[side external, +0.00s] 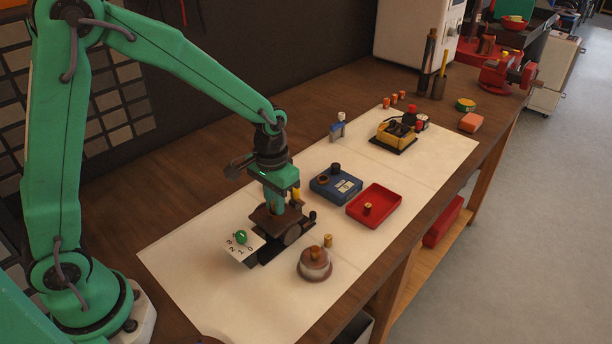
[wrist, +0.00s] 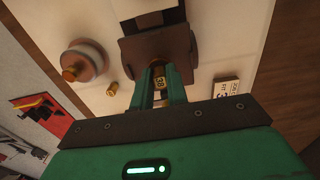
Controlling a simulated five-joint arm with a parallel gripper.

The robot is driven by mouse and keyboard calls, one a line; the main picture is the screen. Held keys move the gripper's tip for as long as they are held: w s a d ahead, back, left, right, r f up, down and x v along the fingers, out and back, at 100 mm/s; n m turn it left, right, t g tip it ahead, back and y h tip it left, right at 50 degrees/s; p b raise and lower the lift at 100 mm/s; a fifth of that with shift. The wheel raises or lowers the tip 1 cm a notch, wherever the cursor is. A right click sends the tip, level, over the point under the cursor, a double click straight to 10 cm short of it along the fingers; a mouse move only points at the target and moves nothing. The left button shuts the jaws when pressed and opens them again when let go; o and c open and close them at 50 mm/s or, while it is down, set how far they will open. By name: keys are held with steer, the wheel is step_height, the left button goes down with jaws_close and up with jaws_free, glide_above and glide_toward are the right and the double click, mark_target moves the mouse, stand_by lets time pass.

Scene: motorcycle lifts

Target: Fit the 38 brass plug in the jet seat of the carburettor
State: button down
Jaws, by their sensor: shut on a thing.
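The carburettor (side external: 270,222) is a dark brown block with a flat top and a round side part, standing on the white mat. It also shows in the wrist view (wrist: 135,50). My gripper (wrist: 161,84) is shut on the brass plug marked 38 (wrist: 160,82), between its two green fingers. In the side view my gripper (side external: 284,205) points down right over the carburettor top. The plug's lower end is at the brown top, and the jet seat is hidden behind it. I cannot tell whether the plug is in the seat or just above it.
A round brown pot (side external: 314,266) with a brass piece and a loose brass plug (side external: 328,240) stand close by. A blue box (side external: 335,187) and red tray (side external: 375,206) stand farther right.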

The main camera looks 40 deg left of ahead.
steer(key=shift+f, duration=0.1)
steer(key=c, duration=1.3)
jaws_free()
steer(key=shift+o, duration=0.5)
steer(key=o, duration=0.3)
steer(key=shift+r, duration=4)
